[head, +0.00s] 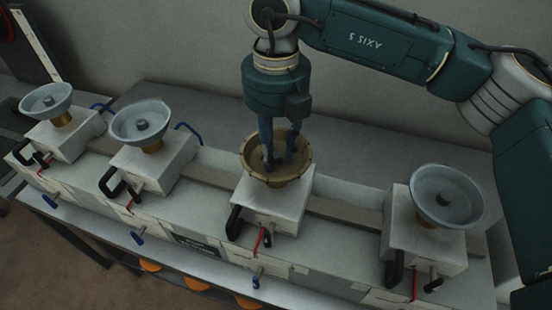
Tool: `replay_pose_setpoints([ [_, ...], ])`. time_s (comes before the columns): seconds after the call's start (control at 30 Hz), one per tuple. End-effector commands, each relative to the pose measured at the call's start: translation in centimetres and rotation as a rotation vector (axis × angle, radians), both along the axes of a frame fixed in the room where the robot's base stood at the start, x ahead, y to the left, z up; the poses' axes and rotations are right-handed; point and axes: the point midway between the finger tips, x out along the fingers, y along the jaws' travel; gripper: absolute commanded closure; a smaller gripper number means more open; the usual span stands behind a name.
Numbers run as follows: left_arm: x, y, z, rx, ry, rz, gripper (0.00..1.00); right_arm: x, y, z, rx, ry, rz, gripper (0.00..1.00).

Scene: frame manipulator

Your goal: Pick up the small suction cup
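A tan suction cup (252,165) sits on a white block (270,205) right of centre. My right gripper (279,160) points straight down into it, with two fingers apart at the top and their tips inside the bowl. The tips are dark and overlap the cup's middle, so I cannot tell whether they touch or hold its centre. Grey suction cups stand on similar blocks: one at far left (45,101), one left of centre (141,122), one at right (447,197). I cannot tell by size which is the small one. My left gripper is not in view.
The blocks stand in a row on a long pale frame (330,250). Black handles (233,222), red levers and blue hooks (190,132) stick out around them. A grey wall is behind. The space between the tan cup and the right block is clear.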

Motion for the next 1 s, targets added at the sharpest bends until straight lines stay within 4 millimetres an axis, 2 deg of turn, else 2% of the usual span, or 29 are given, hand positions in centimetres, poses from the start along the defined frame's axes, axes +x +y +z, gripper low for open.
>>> replay_pose_setpoints([
  [0.03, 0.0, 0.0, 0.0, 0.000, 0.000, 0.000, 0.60, 0.0, 0.0, 0.0, 0.000, 0.000, 0.000, 0.87],
  [0.1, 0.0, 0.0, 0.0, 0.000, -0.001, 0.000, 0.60, 0.0, 0.0, 0.0, 0.000, 0.000, 0.000, 1.00],
  [0.57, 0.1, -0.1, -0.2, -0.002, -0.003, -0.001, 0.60, 0.1, 0.0, 0.7, 0.000, -0.003, 0.000, 1.00],
  [0.77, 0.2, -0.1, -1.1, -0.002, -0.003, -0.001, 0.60, 0.1, 0.0, 3.0, 0.001, -0.005, 0.000, 1.00],
  [1.0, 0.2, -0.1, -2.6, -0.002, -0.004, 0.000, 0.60, 0.1, 0.1, 8.5, 0.002, -0.006, -0.001, 1.00],
])
